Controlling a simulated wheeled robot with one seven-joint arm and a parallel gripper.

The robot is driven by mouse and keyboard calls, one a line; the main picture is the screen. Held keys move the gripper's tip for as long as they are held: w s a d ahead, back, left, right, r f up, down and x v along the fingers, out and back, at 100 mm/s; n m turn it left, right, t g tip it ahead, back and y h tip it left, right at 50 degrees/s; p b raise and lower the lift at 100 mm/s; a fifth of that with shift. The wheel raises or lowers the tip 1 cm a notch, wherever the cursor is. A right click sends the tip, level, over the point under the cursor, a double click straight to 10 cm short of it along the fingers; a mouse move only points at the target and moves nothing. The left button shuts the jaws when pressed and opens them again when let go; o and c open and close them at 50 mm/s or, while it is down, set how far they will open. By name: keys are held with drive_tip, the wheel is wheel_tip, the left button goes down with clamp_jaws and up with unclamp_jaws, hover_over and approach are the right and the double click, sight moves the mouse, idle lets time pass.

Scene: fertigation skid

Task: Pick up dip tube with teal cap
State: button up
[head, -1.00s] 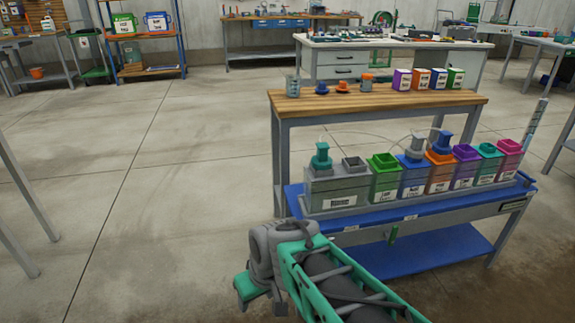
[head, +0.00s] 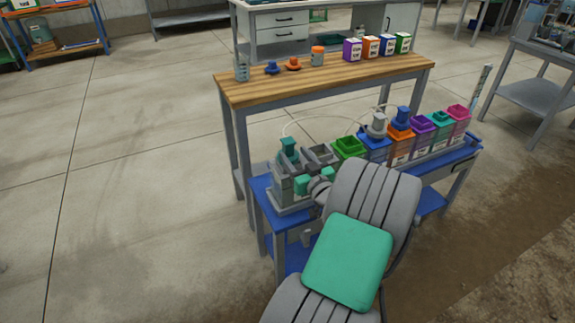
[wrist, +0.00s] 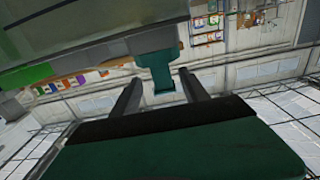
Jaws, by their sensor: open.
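The teal cap (head: 288,148) of the dip tube stands on the leftmost grey container (head: 290,188) on the bench. It also shows in the wrist view (wrist: 158,70), where the picture is upside down. My gripper (head: 303,168) is at the front of this container, close to the cap. In the wrist view my gripper (wrist: 158,82) is open, its two fingers lying either side of the cap's narrower end. I cannot tell whether a finger touches it. The tube below the cap is hidden in the container.
A green bin (head: 350,147) and several coloured bins stand right of the container on the blue bench (head: 258,184). A grey pump-like cap (head: 377,126) and a blue cap (head: 402,117) rise there. A thin clear hose arches behind. A wooden-topped table (head: 330,77) stands behind.

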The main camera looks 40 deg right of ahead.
sight(290, 150)
drive_tip(key=x, duration=0.4)
drive_tip(key=shift+w+r, duration=0.1)
drive_tip(key=shift+w, duration=0.35)
drive_tip(key=shift+s, duration=0.1)
clamp_jaws()
idle(0.8)
